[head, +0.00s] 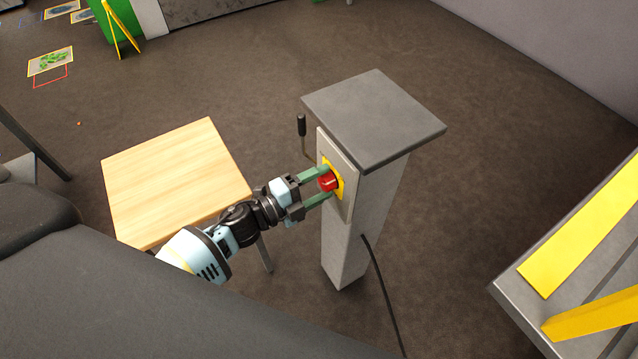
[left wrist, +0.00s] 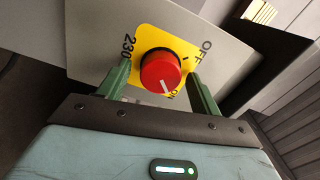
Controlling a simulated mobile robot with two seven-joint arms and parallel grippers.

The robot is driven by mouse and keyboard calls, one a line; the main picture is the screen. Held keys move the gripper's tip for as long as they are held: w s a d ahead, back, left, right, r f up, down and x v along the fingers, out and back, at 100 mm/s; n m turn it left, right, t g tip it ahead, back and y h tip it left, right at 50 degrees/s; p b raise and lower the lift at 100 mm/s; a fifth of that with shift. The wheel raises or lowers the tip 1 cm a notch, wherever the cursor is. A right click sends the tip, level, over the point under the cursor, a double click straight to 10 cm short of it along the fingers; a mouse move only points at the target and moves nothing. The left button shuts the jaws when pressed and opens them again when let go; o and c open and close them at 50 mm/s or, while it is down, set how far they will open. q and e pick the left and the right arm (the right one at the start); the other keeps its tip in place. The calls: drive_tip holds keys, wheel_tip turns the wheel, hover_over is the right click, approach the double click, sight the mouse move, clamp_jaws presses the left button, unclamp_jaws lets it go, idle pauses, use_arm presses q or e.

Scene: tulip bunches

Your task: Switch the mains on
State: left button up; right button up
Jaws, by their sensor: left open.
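The red mains knob (head: 328,182) sits on a yellow plate on the side of a grey pedestal (head: 345,245). In the left wrist view the knob (left wrist: 160,72) has a white line pointing down, close to a partly hidden label that seems to read ON. OFF (left wrist: 207,50) is printed to the upper right and 230 to the left on the yellow plate (left wrist: 150,38). My left gripper (head: 320,186) is open, its green fingers on either side of the knob. Whether they touch it I cannot tell. My right gripper is not in view.
A lever with a black handle (head: 302,125) stands beside the pedestal's panel. A black cable (head: 384,295) runs along the floor. A grey bench with yellow parts (head: 585,240) is at the right.

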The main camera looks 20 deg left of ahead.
use_arm(q)
drive_tip(key=v, duration=0.7)
drive_tip(key=shift+s+a, duration=0.25)
drive_tip(key=shift+s, duration=0.1)
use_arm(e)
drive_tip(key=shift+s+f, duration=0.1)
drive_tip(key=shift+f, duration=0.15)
use_arm(q)
drive_tip(key=s+f+n+g+y+p, duration=0.2)
drive_tip(key=s+n+y+p, duration=0.2)
drive_tip(key=s+n, duration=0.6)
drive_tip(key=s+f+n+g+y+p, duration=0.1)
drive_tip(key=s+n+g+y+p, duration=0.2)
drive_tip(key=s+n, duration=0.8)
drive_tip(key=s+y+p, duration=0.2)
drive_tip(key=s, duration=0.6)
drive_tip(key=shift+s+d+f+n+p, duration=0.2)
drive_tip(key=shift+f+n+p, duration=0.1)
drive_tip(key=shift+f+p, duration=0.1)
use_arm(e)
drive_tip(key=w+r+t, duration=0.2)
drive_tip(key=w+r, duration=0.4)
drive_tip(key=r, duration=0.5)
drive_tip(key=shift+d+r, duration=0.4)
use_arm(q)
drive_tip(key=shift+c, duration=0.4)
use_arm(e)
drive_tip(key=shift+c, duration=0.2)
